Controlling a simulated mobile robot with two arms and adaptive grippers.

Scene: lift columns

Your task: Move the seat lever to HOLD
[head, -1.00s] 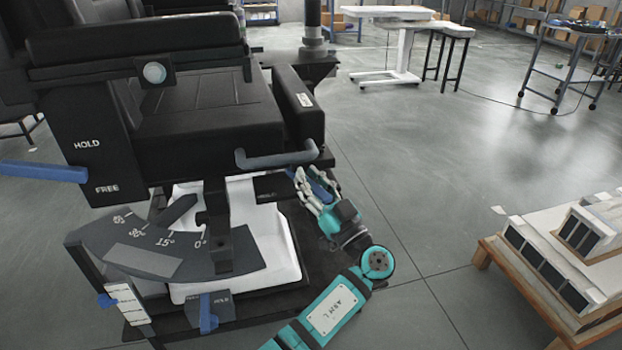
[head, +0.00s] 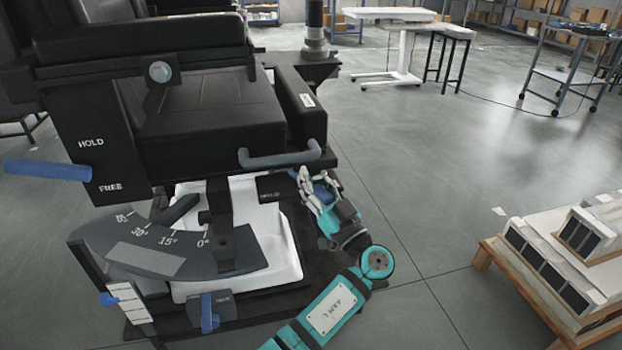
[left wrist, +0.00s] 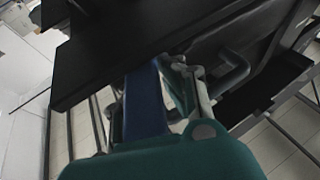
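A blue bar (head: 322,188) sticks out below the right edge of the black seat (head: 205,115), beside a small dark label plate whose text is too small to read surely. My left gripper (head: 317,182) is at this bar, with fingers on both sides of it. In the left wrist view the bar (left wrist: 145,103) runs between the fingers; whether they press on it cannot be told. A blue lever (head: 48,170) stands out from the left side panel, between its HOLD and FREE marks and nearer FREE. A small blue lever (head: 209,314) sits low by another marked plate. My right gripper is not in view.
A grey-blue bent handle (head: 279,159) is just above my left gripper. A dark angle scale (head: 165,243) and white base cover (head: 282,252) are to its left. A wooden pallet with boxes (head: 560,265) stands at right. The floor between is free.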

